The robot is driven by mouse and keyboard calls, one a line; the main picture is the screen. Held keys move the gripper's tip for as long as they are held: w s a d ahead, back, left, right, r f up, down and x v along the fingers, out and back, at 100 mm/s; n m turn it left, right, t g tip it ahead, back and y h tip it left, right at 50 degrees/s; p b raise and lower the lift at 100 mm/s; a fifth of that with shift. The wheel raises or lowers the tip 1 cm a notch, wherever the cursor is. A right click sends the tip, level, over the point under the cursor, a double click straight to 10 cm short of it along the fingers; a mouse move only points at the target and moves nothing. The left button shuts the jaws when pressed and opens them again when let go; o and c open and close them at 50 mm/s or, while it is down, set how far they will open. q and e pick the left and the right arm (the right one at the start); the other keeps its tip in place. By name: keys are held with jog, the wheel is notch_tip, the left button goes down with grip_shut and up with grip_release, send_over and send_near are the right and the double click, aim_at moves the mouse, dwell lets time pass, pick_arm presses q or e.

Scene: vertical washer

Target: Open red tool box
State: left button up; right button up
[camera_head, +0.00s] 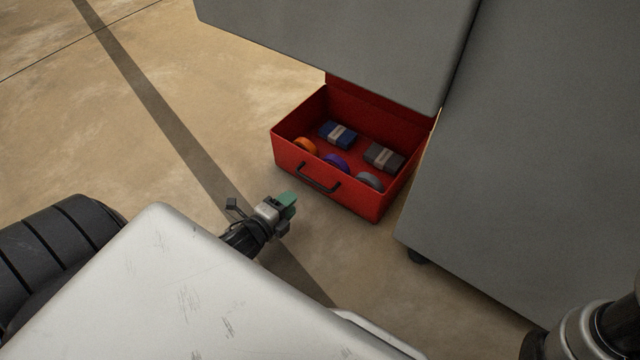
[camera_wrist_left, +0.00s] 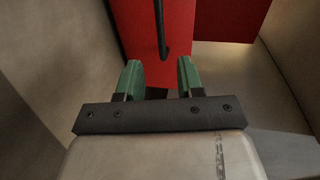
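The red tool box (camera_head: 375,204) stands on the floor, partly beneath the grey machine, with its lid up and its inside showing. Orange, purple and grey round items and two strapped blocks lie inside. A black handle (camera_head: 318,179) is on its front; the handle also shows in the left wrist view (camera_wrist_left: 161,30). My left gripper (camera_head: 289,203) is in front of the box, apart from it. In the left wrist view its green fingertips (camera_wrist_left: 161,76) are spread with nothing between them, and the handle lies ahead. The right gripper is not visible.
Large grey machine panels (camera_head: 540,150) stand above and to the right of the box, hiding much of the raised lid (camera_head: 370,98). A small black foot (camera_head: 417,257) is under the right panel. The floor (camera_head: 140,130) left of the box is clear.

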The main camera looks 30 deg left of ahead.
aim_at(314, 181)
pick_arm(q)
jog(key=b+x, duration=0.6)
jog(key=x, duration=0.5)
jog(key=shift+b, duration=0.3)
grip_shut()
